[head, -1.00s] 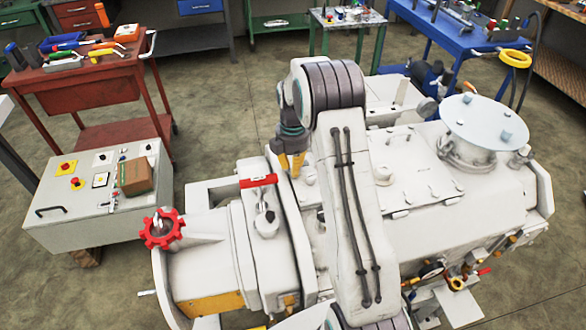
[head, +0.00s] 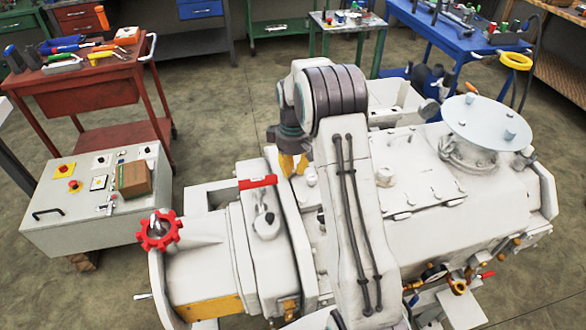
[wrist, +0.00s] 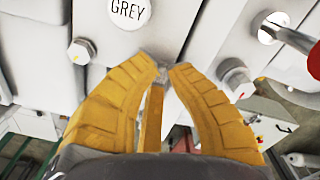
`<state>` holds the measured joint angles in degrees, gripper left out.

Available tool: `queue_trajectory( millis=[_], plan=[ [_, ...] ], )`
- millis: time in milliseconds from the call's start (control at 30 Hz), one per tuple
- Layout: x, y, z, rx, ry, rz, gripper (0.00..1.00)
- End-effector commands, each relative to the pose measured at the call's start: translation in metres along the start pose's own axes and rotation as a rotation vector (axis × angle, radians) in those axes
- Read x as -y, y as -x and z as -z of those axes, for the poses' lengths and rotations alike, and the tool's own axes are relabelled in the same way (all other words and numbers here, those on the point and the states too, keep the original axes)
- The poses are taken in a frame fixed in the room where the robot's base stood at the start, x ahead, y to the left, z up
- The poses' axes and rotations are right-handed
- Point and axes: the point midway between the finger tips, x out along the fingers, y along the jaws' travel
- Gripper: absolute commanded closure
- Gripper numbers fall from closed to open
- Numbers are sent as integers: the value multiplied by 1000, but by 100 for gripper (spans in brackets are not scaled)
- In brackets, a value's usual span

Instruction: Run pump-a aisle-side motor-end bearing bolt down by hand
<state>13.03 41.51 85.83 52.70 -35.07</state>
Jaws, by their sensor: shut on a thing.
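The white pump body (head: 400,170) fills the middle of the head view. My gripper (head: 293,170) points down at its far side, with yellow fingers partly hidden by my arm. In the wrist view, my gripper (wrist: 165,68) has its yellow fingertips closed together on a small grey bolt head (wrist: 162,73) close to the white casing. Most of this bolt is hidden by the fingers, so how far it is seated cannot be told. Another bolt (wrist: 82,50) shows to the left, and a larger bolt (wrist: 235,80) to the right.
A red-handled part (wrist: 292,38) is at upper right. In the head view, a red lever (head: 258,182) and red handwheel (head: 158,231) stand left of my gripper. A control box (head: 60,225) is farther left.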

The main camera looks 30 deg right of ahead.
Motion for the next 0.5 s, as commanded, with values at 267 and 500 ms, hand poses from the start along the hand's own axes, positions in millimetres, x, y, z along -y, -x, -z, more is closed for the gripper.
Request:
queue_trajectory(
  millis=[267,500],
  plan=[
    [1,-2,-1,5,-263,3,100],
    [0,-2,-1,4,-491,2,100]
  ],
)
